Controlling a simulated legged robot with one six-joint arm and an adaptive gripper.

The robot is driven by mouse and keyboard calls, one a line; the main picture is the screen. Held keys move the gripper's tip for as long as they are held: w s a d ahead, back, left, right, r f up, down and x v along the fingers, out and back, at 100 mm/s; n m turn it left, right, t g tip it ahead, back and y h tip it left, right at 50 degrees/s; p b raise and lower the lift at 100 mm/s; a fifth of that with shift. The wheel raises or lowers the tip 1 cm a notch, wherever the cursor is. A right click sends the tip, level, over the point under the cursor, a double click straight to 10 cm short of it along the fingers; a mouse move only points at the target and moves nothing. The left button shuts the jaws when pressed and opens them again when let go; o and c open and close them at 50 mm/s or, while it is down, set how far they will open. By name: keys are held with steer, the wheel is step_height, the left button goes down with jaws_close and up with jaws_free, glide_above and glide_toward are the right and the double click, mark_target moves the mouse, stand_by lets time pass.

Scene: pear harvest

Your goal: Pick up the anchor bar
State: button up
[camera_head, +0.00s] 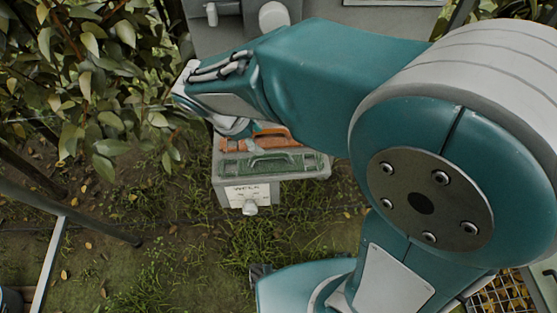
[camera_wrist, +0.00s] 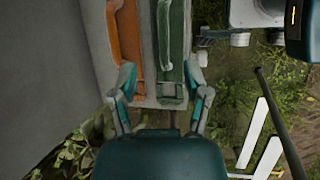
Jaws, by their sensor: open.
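Two handled bars lie side by side on a grey stand (camera_head: 228,183). The orange bar (camera_head: 280,139) is at the back in the head view, and the green bar (camera_head: 300,163) is in front of it. I cannot tell by look which is the anchor bar. In the wrist view, the orange bar (camera_wrist: 126,38) is at left and the green bar (camera_wrist: 171,45) at right, both running lengthwise. My gripper (camera_wrist: 162,78) is open and empty, its fingers spread across the near ends of both bars. In the head view my arm hides most of the gripper and part of the orange bar.
A labelled plate (camera_head: 248,194) with a pale knob is on the stand's front. Leafy branches (camera_head: 85,75) crowd the left. A grey cabinet (camera_head: 228,38) stands behind. Grass and soil (camera_head: 150,255) lie open in front, with dark and pale poles at left.

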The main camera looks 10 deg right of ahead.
mark_target(270, 155)
steer(key=x, duration=0.4)
steer(key=shift+a+f, duration=0.3)
steer(key=shift+f, duration=0.05)
steer(key=x, duration=0.5)
steer(key=shift+s+d+f, duration=0.1)
steer(key=shift+d, duration=0.05)
steer(key=shift+c, duration=0.7)
jaws_close()
